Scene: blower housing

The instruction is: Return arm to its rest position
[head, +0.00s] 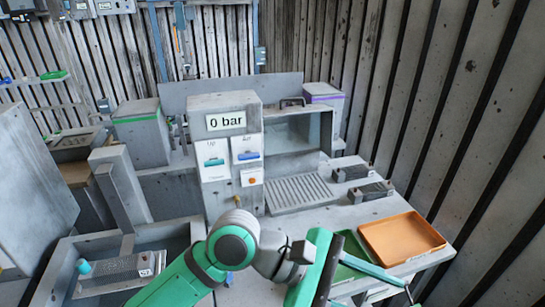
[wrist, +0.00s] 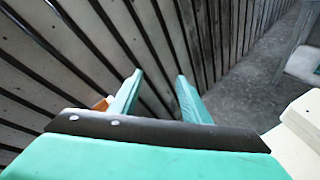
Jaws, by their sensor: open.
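My arm reaches in from the bottom of the head view, and its green gripper (head: 405,290) points right, in front of the bench's front right part. In the head view the gripper's body partly covers a green tray (head: 352,250). In the wrist view the two green fingers of my gripper (wrist: 158,79) stand apart with nothing between them. Behind them are the slatted wall and grey floor. The gripper is open and empty.
An orange tray (head: 402,238) lies on the bench right of the green tray. A grey cabinet with a "0 bar" display (head: 225,121) stands behind my arm. A grey bin (head: 88,240) holding a perforated part (head: 122,268) is at lower left. The slatted wall (head: 440,110) closes the right side.

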